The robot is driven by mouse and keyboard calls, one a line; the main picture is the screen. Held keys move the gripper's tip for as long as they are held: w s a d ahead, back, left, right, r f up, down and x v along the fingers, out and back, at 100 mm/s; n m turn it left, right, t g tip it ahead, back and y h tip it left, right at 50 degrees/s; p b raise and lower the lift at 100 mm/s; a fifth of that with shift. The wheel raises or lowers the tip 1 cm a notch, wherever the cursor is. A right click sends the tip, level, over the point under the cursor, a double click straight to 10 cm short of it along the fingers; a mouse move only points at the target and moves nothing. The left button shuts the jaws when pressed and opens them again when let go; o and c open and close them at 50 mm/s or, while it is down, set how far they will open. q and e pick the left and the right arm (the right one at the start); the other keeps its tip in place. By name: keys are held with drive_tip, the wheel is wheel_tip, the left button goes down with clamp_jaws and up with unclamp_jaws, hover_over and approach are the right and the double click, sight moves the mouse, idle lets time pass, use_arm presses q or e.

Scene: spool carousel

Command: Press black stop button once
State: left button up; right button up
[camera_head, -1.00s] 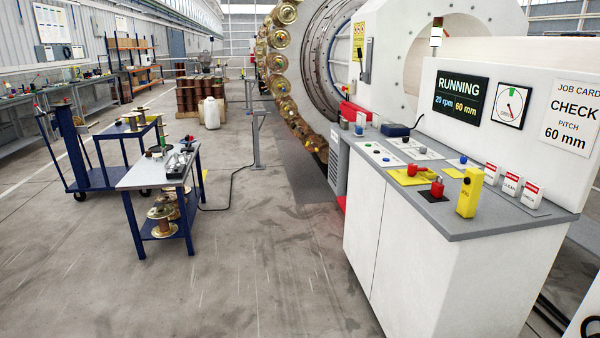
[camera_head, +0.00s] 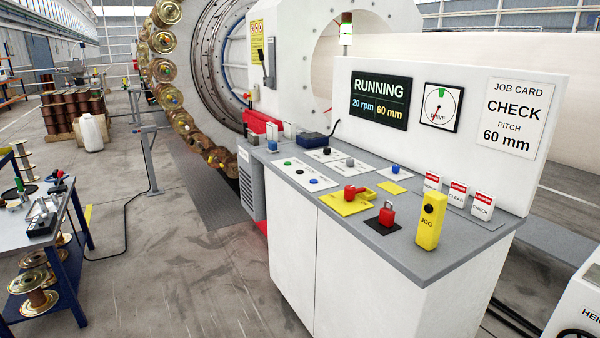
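The control console (camera_head: 400,262) stands at the right with a grey top. On its near left part lies a white button plate (camera_head: 305,186) with a green button (camera_head: 287,162), a small dark button (camera_head: 300,171) that looks black, and a blue button (camera_head: 313,181). Their labels are too small to read. A second white plate further back carries another dark button (camera_head: 327,151). The display (camera_head: 379,100) reads RUNNING, 20 rpm, 60 mm. Neither of my grippers shows in the head view.
On the console top are a yellow plate with a red handle (camera_head: 354,192), a red padlock-like block (camera_head: 386,214), a yellow JOG pendant (camera_head: 431,220) and white tags (camera_head: 458,194). A blue-framed cart (camera_head: 65,225) stands left. Floor before the console is clear.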

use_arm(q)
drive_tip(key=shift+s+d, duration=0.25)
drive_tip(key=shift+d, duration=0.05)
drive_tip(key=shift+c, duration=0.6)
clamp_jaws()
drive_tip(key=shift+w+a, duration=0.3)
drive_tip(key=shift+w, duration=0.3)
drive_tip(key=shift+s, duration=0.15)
